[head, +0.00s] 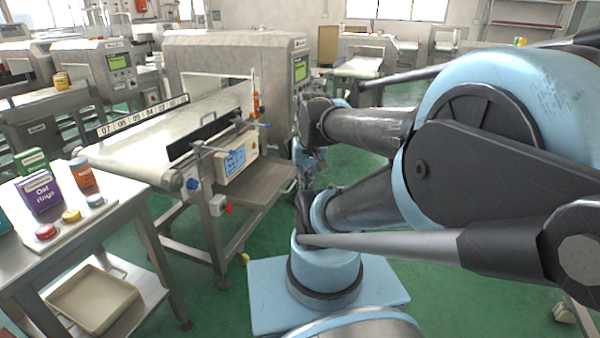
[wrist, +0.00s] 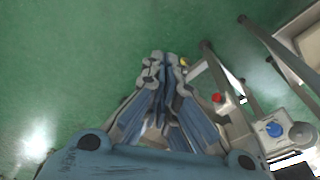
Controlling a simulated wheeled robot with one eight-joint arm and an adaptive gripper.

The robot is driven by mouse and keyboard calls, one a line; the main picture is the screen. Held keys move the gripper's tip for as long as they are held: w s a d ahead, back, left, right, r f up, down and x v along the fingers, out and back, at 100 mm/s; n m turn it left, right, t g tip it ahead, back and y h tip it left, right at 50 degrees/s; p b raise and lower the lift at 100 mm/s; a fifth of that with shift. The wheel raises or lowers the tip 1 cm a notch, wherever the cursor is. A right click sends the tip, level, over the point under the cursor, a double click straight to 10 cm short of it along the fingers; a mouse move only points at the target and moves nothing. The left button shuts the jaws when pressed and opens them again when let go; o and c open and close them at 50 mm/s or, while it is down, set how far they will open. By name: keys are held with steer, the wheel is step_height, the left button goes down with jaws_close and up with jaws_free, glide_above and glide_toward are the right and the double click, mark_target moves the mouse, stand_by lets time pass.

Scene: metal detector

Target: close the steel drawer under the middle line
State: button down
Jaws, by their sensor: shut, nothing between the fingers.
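The middle line (head: 165,120) is a steel conveyor running into a metal detector housing (head: 235,50) with a green screen. Under its belt, on the side facing my arm, a flat brownish steel surface (head: 262,182) juts out. It may be the drawer, but I cannot make out a front or a handle. My gripper (wrist: 165,62) is shut and empty, over green floor in the wrist view. The line's frame (wrist: 222,85) is just to its right there, and the fingers look apart from it. In the head view my gripper is small and hard to separate from the arm.
A red knob (head: 227,209) and a control box (head: 237,160) stick out from the line's near side. A steel table (head: 120,200) with boxes and jars stands at the left, a beige tray (head: 92,298) on its lower shelf. Green floor (head: 200,300) is open between table and my base.

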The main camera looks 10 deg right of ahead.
steer(key=w+d+r+m+y, duration=0.25)
steer(key=w+m, duration=0.35)
steer(key=w, duration=0.7)
steer(key=w+d+r+m+y, duration=0.1)
steer(key=w+d+m, duration=0.35)
steer(key=w, duration=0.95)
steer(key=w+d+f+m+t+y, duration=0.3)
steer(key=w+d+f+m+y, duration=0.1)
steer(key=w+d+f+m, duration=1.25)
steer(key=w+a+f+n, duration=0.3)
steer(key=w+a+f, duration=0.4)
steer(key=a+f, duration=0.2)
steer(key=shift+w+a+f+n, duration=0.2)
steer(key=shift+w+a+n, duration=0.15)
steer(key=shift+a, duration=0.5)
steer(key=shift+d+h, duration=0.1)
steer(key=shift+h, duration=0.15)
